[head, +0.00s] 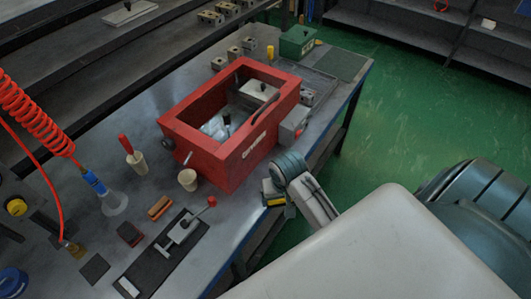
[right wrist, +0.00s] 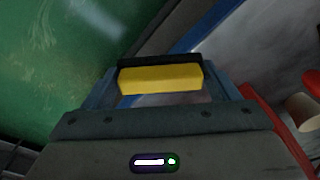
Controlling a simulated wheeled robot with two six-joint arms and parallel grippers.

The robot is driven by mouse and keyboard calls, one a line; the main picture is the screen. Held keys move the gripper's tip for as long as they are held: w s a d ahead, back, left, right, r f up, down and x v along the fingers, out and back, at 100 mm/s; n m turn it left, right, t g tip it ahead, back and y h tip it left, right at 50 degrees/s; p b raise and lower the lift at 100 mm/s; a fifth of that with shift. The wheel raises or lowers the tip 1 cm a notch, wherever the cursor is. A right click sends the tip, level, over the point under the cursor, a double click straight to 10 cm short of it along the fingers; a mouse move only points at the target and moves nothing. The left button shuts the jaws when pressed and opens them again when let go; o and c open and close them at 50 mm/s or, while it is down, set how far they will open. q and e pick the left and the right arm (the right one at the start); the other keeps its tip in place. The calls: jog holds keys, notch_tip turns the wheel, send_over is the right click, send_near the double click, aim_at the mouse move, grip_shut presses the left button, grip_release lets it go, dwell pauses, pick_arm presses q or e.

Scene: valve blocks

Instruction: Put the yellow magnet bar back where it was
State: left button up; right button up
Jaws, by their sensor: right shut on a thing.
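The yellow magnet bar (right wrist: 160,79) is held between the fingers of my right gripper (right wrist: 162,88), with a black strip along its far side. The gripper is shut on the bar, off the front edge of the workbench, close to the near right corner of the red box (head: 215,165). My left gripper is not in view.
The workbench (head: 225,220) carries the red box, a cup (head: 188,179), a red-handled brush (head: 133,155), a black mat (head: 155,265) with a lever clamp, and a green box (head: 297,41). A coiled red hose (head: 30,112) hangs at left. Green floor (head: 400,110) is clear at right.

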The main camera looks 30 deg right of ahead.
aim_at(268, 175)
jog(key=w, duration=0.2)
jog(key=w+d+p, duration=0.1)
jog(key=w, duration=0.2)
jog(key=w+d+p, duration=0.1)
jog(key=w, duration=0.1)
jog(key=shift+w+f, duration=0.15)
jog(key=shift+w, duration=0.1)
jog(key=w, duration=0.3)
jog(key=shift+w+d+f+p, duration=0.1)
jog(key=shift+d+f+p, duration=0.2)
jog(key=shift+d+f, duration=0.1)
jog(key=shift+w+d, duration=0.1)
jog(key=shift+w, duration=0.15)
jog(key=shift+w+f+p, duration=0.1)
jog(key=shift+w+p, duration=0.1)
jog(key=shift+p, duration=0.15)
notch_tip(268, 175, down, 3)
jog(key=shift+r+p, duration=0.2)
jog(key=shift+p, duration=0.35)
jog(key=shift+f, duration=0.4)
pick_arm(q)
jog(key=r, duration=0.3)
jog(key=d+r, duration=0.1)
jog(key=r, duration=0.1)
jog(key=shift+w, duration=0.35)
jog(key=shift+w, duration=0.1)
pick_arm(e)
jog(key=shift+f, duration=0.1)
